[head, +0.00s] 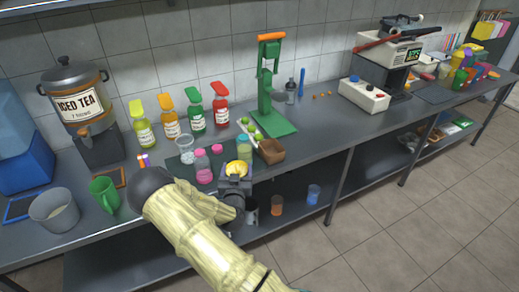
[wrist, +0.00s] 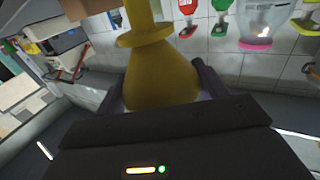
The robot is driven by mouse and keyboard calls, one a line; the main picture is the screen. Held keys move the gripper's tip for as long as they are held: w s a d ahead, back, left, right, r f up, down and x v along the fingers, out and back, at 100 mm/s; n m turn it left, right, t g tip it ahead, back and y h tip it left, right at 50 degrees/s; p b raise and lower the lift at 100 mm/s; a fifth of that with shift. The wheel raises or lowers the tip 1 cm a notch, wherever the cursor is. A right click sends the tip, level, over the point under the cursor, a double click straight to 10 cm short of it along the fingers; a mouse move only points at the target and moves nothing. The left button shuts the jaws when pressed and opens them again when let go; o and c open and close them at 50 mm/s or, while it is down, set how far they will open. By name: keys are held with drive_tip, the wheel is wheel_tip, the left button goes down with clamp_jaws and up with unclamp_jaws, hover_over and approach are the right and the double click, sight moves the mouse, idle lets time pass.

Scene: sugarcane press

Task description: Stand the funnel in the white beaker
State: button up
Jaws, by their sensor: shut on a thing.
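The funnel (wrist: 160,75) is yellow and fills the middle of the wrist view, with a wide body, a collar and a narrower neck running up out of the picture. My gripper (wrist: 165,92) is shut on its wide part, one dark finger on each side. In the head view my gripper (head: 235,186) is at the counter's front edge, with the yellow funnel (head: 236,168) showing just above it.
A clear cup (head: 183,148) and pink-lidded jars (head: 203,166) stand behind my arm. Several coloured bottles (head: 196,109), an iced tea dispenser (head: 77,95) and a green press (head: 268,90) line the back. The counter right of the wooden box (head: 271,151) has free room.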

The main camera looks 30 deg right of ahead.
drive_tip(key=s+a+f+n+t+y, duration=0.1)
drive_tip(key=s+a+f+n+y, duration=0.1)
drive_tip(key=a+f+y, duration=0.2)
drive_tip(key=s+a+f+n+t+y, duration=0.1)
drive_tip(key=s+a+f+n+y, duration=0.1)
drive_tip(key=a+f, duration=0.5)
drive_tip(key=a+n+y, duration=0.1)
drive_tip(key=y, duration=0.1)
drive_tip(key=shift+s+n+y, duration=0.2)
drive_tip(key=shift+n+y, duration=0.1)
drive_tip(key=shift+y, duration=0.1)
drive_tip(key=shift+s, duration=0.1)
